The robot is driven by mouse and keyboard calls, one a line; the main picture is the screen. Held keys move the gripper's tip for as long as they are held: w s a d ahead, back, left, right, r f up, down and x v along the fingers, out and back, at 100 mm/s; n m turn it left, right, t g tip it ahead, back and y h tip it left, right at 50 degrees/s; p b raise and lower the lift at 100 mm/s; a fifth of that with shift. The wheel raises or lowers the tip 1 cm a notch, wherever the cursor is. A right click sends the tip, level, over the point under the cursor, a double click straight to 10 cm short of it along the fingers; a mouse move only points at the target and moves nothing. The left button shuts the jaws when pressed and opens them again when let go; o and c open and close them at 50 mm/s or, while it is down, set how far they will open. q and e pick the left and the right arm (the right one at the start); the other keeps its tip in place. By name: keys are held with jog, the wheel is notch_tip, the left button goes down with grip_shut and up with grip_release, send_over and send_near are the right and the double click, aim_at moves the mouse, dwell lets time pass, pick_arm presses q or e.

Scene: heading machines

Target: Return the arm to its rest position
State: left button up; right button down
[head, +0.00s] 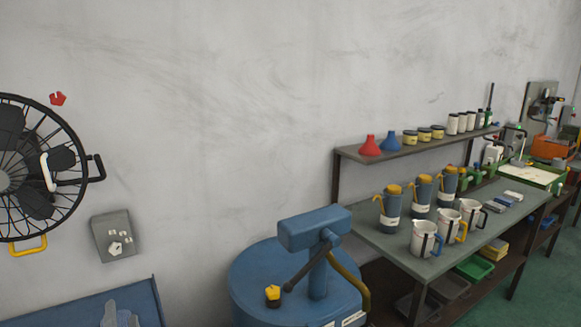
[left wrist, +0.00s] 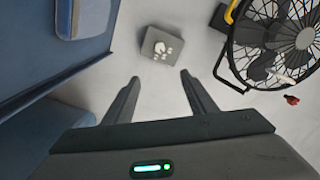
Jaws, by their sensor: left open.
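My left gripper (left wrist: 158,76) shows in the left wrist view. Its two dark fingers stand apart with nothing between them, and bare pale surface shows in the gap. A grey box (left wrist: 161,45) with white knobs lies beyond the fingertips, apart from them. In the head view I cannot clearly make out either gripper. My right gripper is not in view.
A black fan (head: 40,165) and the grey box (head: 112,237) are on the wall. A blue panel (head: 70,305) is below. A blue machine (head: 255,270) stands in the middle. A bench (head: 385,243) with mugs and flasks is at right.

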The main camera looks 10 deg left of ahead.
pick_arm(q)
jog(key=s+d+f+n+g+h, duration=0.3)
jog(key=s+d+f+g+h, duration=0.25)
jog(key=s+d+f, duration=0.8)
jog(key=s+d+f+g+h, duration=0.3)
jog(key=s+d, duration=0.3)
jog(key=s, duration=0.4)
jog(key=s+d+f+g+h, duration=0.2)
jog(key=s+d+h, duration=0.1)
jog(key=s+d, duration=0.55)
notch_tip(320, 180, down, 31)
jog(key=s+a+g+b, duration=0.1)
jog(key=s+a+b, duration=0.1)
jog(key=b, duration=0.2)
jog(key=s+a+f+g+b, duration=0.1)
jog(key=s+f+b, duration=0.1)
jog(key=s+f, duration=0.7)
jog(key=s+a+f+m+b, duration=0.1)
jog(key=s+a+f+b, duration=0.1)
jog(key=s+f, duration=0.7)
notch_tip(320, 180, down, 6)
jog(key=shift+s+r+g+b, duration=0.1)
jog(key=shift+s+g+b, duration=0.2)
jog(key=shift+g+b, duration=0.05)
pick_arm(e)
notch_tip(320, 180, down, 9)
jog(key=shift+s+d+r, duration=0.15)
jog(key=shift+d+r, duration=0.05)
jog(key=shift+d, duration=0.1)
